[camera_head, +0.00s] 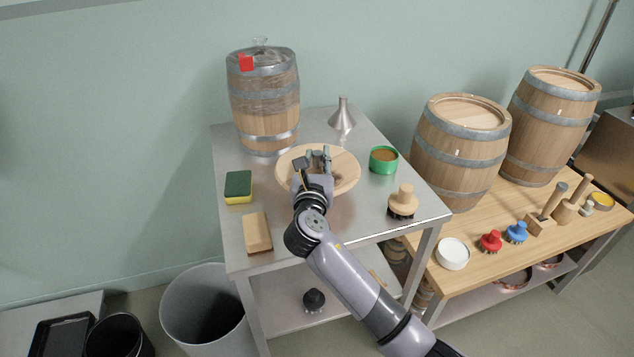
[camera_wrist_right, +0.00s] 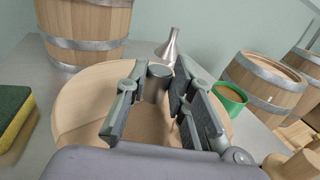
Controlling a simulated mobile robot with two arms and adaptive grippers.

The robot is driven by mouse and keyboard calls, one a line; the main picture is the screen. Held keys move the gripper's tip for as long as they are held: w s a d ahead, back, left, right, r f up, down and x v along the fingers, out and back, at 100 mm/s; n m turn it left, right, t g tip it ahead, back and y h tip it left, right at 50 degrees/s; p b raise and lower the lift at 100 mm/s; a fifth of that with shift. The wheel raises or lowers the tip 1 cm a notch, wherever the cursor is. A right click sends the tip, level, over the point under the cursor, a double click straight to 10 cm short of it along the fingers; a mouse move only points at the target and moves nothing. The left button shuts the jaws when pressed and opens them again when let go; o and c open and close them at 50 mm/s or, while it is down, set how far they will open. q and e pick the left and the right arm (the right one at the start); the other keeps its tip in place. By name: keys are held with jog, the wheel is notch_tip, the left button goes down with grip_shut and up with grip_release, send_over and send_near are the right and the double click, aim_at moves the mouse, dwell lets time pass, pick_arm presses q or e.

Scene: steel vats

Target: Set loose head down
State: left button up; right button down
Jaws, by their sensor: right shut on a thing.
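The loose head, a round pale wooden disc (camera_head: 290,163), is over the middle of the steel table (camera_head: 350,228), below my right gripper. It also shows in the right wrist view (camera_wrist_right: 80,98). A short grey metal cylinder (camera_wrist_right: 158,83) stands up near its middle, between the fingers. My right gripper (camera_head: 319,156) is shut on the head by this cylinder, and its fingers (camera_wrist_right: 160,105) hide part of the disc. I cannot tell whether the disc's underside touches the table. My left gripper is not in view.
A barrel (camera_head: 265,105) with a red tag stands behind the disc. A funnel (camera_head: 342,115), green tin (camera_head: 383,160), round brush (camera_head: 403,203), sponge (camera_head: 238,186) and wooden block (camera_head: 257,232) surround it. Two barrels stand on the wooden bench (camera_head: 490,258) at right.

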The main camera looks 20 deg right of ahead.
notch_tip(320, 180, down, 2)
jog(key=shift+s+a+f, duration=0.1)
notch_tip(320, 180, down, 4)
jog(key=shift+r+b, duration=0.15)
jog(key=shift+b, duration=0.25)
jog(key=c, duration=1.4)
grip_release()
jog(key=v, duration=1.2)
